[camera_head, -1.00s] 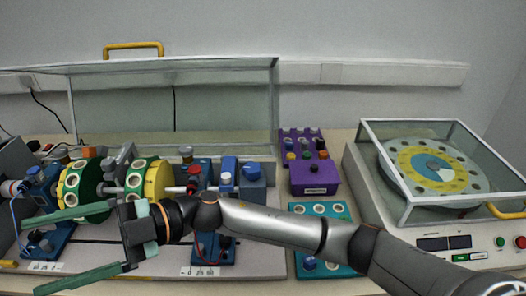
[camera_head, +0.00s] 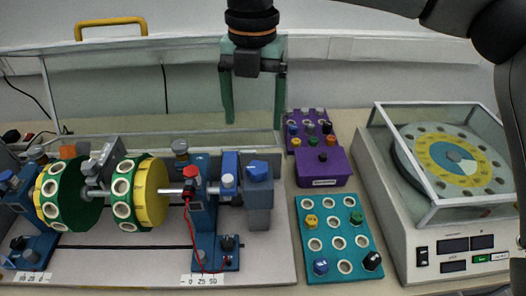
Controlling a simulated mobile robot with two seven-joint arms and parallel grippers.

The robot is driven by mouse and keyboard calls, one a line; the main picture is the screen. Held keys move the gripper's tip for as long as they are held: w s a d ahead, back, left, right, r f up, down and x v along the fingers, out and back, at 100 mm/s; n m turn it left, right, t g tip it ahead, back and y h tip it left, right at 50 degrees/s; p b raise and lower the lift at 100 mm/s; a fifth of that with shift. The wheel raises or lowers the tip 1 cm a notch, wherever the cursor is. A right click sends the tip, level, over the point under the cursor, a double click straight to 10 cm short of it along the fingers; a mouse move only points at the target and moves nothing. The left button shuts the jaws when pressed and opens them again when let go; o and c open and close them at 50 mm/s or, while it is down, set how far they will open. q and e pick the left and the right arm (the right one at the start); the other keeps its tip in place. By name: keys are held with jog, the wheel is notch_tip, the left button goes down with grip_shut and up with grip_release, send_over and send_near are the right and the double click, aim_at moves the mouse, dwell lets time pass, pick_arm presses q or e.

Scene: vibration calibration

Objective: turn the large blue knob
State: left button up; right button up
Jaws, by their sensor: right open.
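The large blue knob (camera_head: 257,170) sits on top of a grey-blue box at the right end of the shaft rig. My right gripper (camera_head: 253,118) hangs from the top of the head view with its two green fingers pointing down. The fingers are spread apart with nothing between them. In the picture the fingertips are above the knob and apart from it. The knob is fully visible. My left gripper is out of view.
The rig carries green and yellow discs (camera_head: 150,194) on a shaft. Right of it are a purple box (camera_head: 322,168) and a teal tray (camera_head: 341,244) with small knobs. A covered turntable machine (camera_head: 445,230) stands at the right. A clear cover with a yellow handle (camera_head: 110,22) stands behind.

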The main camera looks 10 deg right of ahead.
aim_at(258, 166)
jog(key=f, duration=0.4)
jog(key=f+p, duration=0.1)
jog(key=f, duration=0.7)
jog(key=shift+d, duration=0.3)
jog(key=shift+w, duration=0.1)
grip_shut()
